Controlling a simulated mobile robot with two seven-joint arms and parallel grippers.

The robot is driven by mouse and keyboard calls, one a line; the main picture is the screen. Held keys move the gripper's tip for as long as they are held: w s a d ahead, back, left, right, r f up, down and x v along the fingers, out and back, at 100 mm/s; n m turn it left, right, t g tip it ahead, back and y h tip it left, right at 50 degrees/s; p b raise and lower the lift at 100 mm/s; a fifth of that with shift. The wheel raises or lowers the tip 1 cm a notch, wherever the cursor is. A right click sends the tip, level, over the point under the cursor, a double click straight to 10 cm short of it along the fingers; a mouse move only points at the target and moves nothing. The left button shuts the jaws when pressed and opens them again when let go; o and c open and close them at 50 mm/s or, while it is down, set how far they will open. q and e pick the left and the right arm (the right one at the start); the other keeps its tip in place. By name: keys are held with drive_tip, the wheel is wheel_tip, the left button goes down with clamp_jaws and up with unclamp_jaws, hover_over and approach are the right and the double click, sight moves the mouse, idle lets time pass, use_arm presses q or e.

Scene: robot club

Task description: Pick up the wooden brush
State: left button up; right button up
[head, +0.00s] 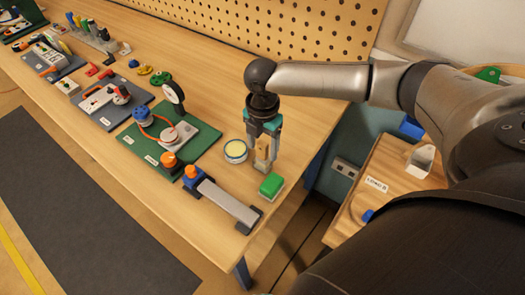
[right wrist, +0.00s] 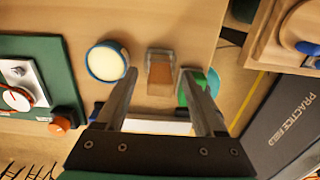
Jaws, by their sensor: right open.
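The wooden brush (head: 261,166) stands near the table's right end, directly below my right gripper (head: 265,142). In the right wrist view the brush (right wrist: 161,73) shows as a small block with an orange-brown face, between the lines of the two fingers. My right gripper (right wrist: 160,78) is open, with a gap on both sides of the brush. The fingers hide part of the brush in the head view, and I cannot tell how far down they reach beside it. My left gripper is not in view.
A round tin with a pale top (head: 235,150) stands just left of the brush, and a green block (head: 271,186) is close on its right. A grey bar with dark ends (head: 228,203) lies in front. A green board (head: 140,140) with parts is farther left. The table edge is near.

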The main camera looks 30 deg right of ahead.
drive_tip(key=shift+c, duration=0.3)
clamp_jaws()
idle(0.3)
